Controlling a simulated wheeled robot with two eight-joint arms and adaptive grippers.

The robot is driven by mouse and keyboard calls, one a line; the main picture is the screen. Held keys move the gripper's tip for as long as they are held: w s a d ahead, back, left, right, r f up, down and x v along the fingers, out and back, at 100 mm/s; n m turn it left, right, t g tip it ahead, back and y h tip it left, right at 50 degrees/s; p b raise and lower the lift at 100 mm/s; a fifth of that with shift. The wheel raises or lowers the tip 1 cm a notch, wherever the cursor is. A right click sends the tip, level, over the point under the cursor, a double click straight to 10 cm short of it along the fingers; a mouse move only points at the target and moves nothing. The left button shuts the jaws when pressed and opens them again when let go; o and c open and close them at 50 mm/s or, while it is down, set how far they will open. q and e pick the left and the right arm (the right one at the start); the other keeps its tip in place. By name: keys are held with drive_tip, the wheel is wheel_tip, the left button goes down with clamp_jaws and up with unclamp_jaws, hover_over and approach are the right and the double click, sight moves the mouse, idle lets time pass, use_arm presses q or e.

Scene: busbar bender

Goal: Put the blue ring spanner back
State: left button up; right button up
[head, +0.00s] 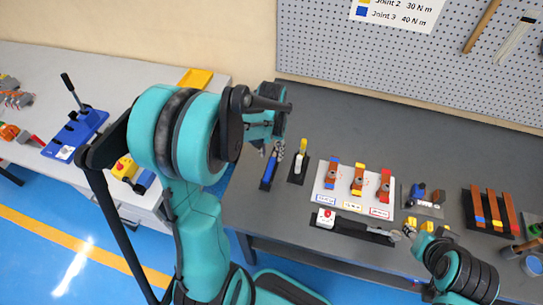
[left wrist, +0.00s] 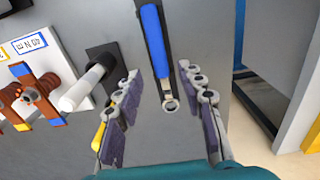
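The blue ring spanner (head: 268,170) is at the left part of the dark bench top. In the left wrist view its blue handle (left wrist: 154,45) points away and its steel ring end (left wrist: 170,104) points towards me. My left gripper (head: 275,148) is over the ring end. In the left wrist view the left gripper's fingers (left wrist: 164,120) stand apart, one on each side of the ring end, with gaps. I cannot tell the height between spanner and bench. My right gripper (head: 415,230) is low at the bench's front edge; its finger opening is too small to tell.
A black plate with a white-handled tool (head: 300,158) stands close right of the spanner. Beyond are a white board (head: 319,198) with bolted bars, a black torque wrench (head: 365,230) and a busbar rack (head: 475,205). A pegboard (head: 400,65) rises behind.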

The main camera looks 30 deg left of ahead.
sight(271, 163)
use_arm(q)
wheel_tip(271, 163, up, 7)
drive_tip(key=p, duration=0.2)
drive_tip(key=s+d+r+m+t, duration=0.2)
drive_tip(key=s+d+r+t, duration=0.5)
drive_tip(key=s+d, duration=0.3)
drive_tip(key=shift+s+d+m, duration=0.3)
drive_tip(key=shift+s, duration=0.25)
drive_tip(key=shift+f, duration=0.1)
wheel_tip(271, 163, down, 5)
drive_tip(key=b, duration=0.5)
drive_tip(key=shift+b, duration=0.35)
